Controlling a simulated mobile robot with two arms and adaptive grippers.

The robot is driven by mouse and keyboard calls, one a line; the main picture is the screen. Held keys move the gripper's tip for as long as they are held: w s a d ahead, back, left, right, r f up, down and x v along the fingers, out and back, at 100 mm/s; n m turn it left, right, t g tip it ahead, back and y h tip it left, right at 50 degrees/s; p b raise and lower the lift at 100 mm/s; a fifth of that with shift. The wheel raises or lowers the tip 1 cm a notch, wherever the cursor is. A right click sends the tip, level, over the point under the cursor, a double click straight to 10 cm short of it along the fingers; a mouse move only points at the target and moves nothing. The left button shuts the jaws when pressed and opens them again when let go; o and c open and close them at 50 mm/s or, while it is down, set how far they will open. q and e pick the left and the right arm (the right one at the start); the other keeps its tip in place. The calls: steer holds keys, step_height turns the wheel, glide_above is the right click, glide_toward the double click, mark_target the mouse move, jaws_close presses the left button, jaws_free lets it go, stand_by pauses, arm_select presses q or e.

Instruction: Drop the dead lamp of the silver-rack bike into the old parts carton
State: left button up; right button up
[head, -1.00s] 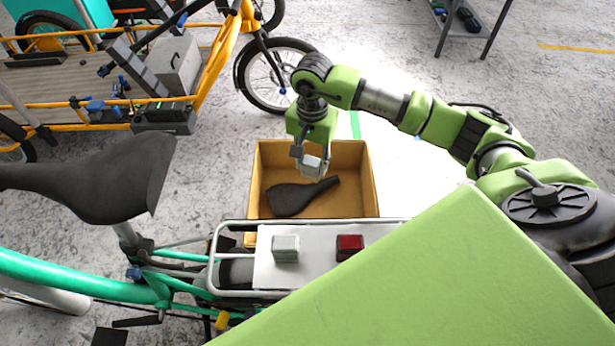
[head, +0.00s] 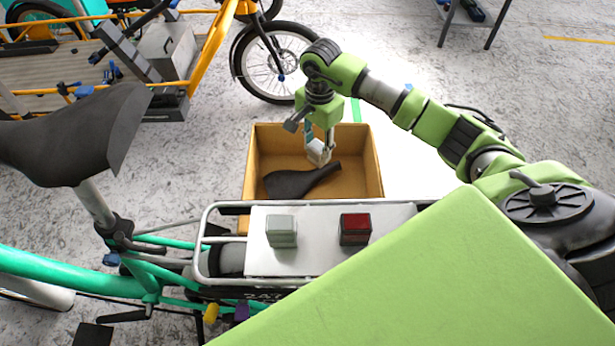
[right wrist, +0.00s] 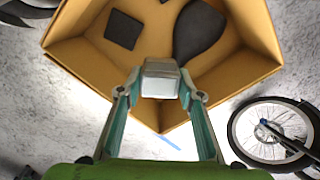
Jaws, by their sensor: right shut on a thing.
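My right gripper (head: 320,148) is shut on a small pale grey-white lamp (head: 317,154), held above the open old parts carton (head: 377,178). In the right wrist view, the lamp (right wrist: 160,79) sits between both fingertips, and the carton's near corner (right wrist: 160,118) lies under it. The carton holds a black saddle (head: 295,183); a dark flat square piece (right wrist: 123,29) shows only in the wrist view. The silver-rack bike's rack (head: 204,240) stands in front of the carton. On its white plate sit another pale grey lamp (head: 281,231) and a red lamp (head: 355,229). My left gripper is out of view.
The bike's black saddle (head: 75,135) and green frame (head: 70,277) fill the left front. A yellow cargo bike (head: 212,60) stands behind, its front wheel (head: 270,62) near the carton. A grey table (head: 470,15) stands far back. Floor right of the carton is clear.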

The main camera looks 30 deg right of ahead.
steer(key=shift+f+b, duration=0.4)
steer(key=shift+f, duration=0.55)
steer(key=shift+f+b, duration=0.35)
steer(key=shift+f, duration=0.5)
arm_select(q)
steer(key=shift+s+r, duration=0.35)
arm_select(e)
steer(key=o, duration=1.2)
steer(key=shift+r, duration=0.1)
step_height(320, 180, up, 12)
steer(key=shift+f, duration=0.1)
